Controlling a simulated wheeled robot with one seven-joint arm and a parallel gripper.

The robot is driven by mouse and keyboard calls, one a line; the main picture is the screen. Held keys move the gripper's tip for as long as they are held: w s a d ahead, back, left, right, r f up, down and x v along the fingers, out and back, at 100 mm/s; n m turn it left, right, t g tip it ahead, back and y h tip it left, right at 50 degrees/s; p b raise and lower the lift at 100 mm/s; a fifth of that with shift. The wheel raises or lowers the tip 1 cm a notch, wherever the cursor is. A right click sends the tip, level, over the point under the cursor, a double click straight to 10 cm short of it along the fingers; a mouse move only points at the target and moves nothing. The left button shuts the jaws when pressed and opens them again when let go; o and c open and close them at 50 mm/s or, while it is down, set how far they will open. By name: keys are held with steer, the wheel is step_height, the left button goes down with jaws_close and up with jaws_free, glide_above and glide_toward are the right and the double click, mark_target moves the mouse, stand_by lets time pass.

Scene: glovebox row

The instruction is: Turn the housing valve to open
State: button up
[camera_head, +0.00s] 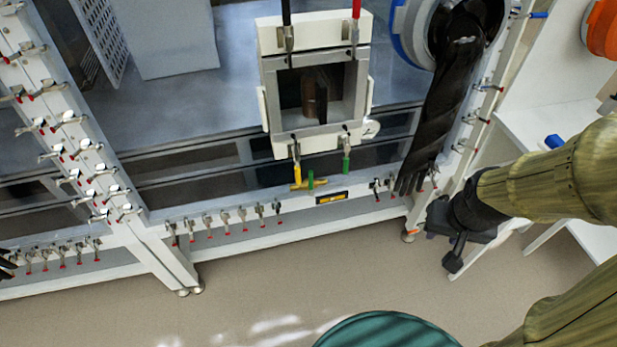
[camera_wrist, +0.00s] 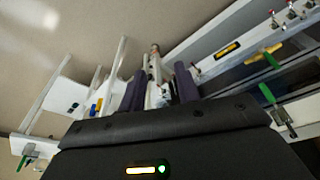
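The housing valve (camera_head: 298,186) shows as a small brass body on the rail below the square white housing, with a green lever (camera_head: 311,179) standing across it. In the wrist view the brass valve (camera_wrist: 258,55) and its green lever (camera_wrist: 271,60) are at the upper right, outside the finger gap. My gripper (camera_head: 451,263) is in front of the bench frame, well to the right of the valve and apart from it. In the wrist view its two dark fingers (camera_wrist: 160,76) stand apart with nothing held between them.
The square housing (camera_head: 268,95) has clamps with black, red, yellow and green handles. A yellow-black label (camera_head: 331,197) sits right of the valve. A black glove (camera_head: 440,115) hangs between valve and gripper. Rows of red-tipped clamps (camera_head: 225,217) line the rail.

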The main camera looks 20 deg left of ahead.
steer(key=w+a+f+n+t+y+b, duration=0.2)
steer(key=w+a+f+n+t+y, duration=0.15)
steer(key=w+a+f+n, duration=0.6)
steer(key=s+a+f+m+t+y+b, duration=0.1)
steer(key=s+a+f+t+y+b, duration=0.1)
steer(key=a+f+t+y, duration=0.5)
steer(key=s+a+y, duration=0.1)
steer(key=a, duration=0.3)
steer(key=shift+a+f, duration=0.25)
steer(key=shift+f, duration=0.1)
steer(key=shift+m+y, duration=0.25)
steer(key=b+x, duration=0.2)
steer(key=b, duration=0.2)
steer(key=b+x, duration=0.3)
steer(key=b, duration=0.2)
steer(key=shift+w+a+f, duration=0.2)
steer(key=shift+f, duration=0.05)
